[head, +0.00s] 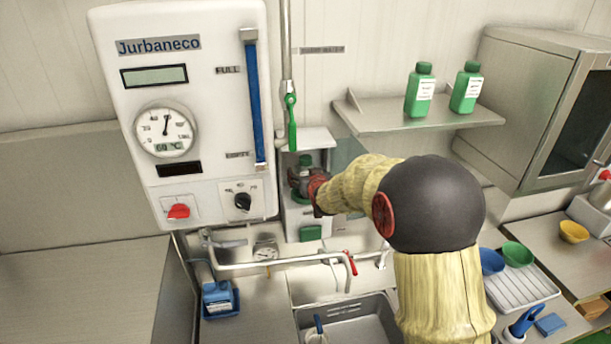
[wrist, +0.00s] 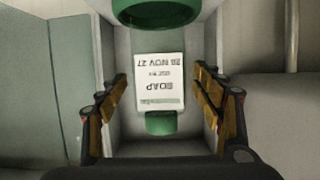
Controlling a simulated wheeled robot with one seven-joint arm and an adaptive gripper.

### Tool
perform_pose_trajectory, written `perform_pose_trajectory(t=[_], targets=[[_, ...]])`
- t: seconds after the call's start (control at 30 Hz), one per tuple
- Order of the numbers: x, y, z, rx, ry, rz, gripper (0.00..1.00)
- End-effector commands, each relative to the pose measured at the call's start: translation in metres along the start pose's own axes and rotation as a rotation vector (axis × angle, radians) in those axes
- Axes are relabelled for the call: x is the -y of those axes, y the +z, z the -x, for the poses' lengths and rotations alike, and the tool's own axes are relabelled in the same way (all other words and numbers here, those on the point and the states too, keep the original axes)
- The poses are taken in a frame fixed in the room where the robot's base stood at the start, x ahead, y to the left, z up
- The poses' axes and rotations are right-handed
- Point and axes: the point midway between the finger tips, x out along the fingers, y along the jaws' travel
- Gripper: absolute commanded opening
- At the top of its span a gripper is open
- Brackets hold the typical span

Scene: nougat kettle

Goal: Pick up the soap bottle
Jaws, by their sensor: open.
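The soap bottle shows in the wrist view as a white label (wrist: 160,82) reading "SOAP", upside down, with a green cap (wrist: 161,123) below it. In the head view its green cap (head: 305,160) shows in a small pale niche on the wall; the body is mostly hidden by my gripper. My gripper (head: 303,183) is open in front of the niche. In the wrist view its fingers (wrist: 160,112) stand on either side of the bottle, with a gap on both sides. A green rounded part (wrist: 156,10) shows at the wrist view's top edge; I cannot tell whether it belongs to the bottle.
The niche's side walls are close to the fingers. A shelf (head: 420,115) with two green bottles (head: 420,90) is to the right. Pipes (head: 280,262) and a sink (head: 350,318) lie below.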

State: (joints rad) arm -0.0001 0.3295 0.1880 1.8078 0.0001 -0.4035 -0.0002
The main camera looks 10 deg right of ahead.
Motion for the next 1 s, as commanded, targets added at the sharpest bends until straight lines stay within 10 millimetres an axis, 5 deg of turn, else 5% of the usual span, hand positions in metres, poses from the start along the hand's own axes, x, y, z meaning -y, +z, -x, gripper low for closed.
perform_pose_trajectory(t=[0.43, 1.0], targets=[[-0.0001, 0.0000, -0.0126, -0.001, 0.000, 0.000, 0.67], [-0.0001, -0.0003, -0.0123, -0.001, 0.000, 0.000, 0.34]])
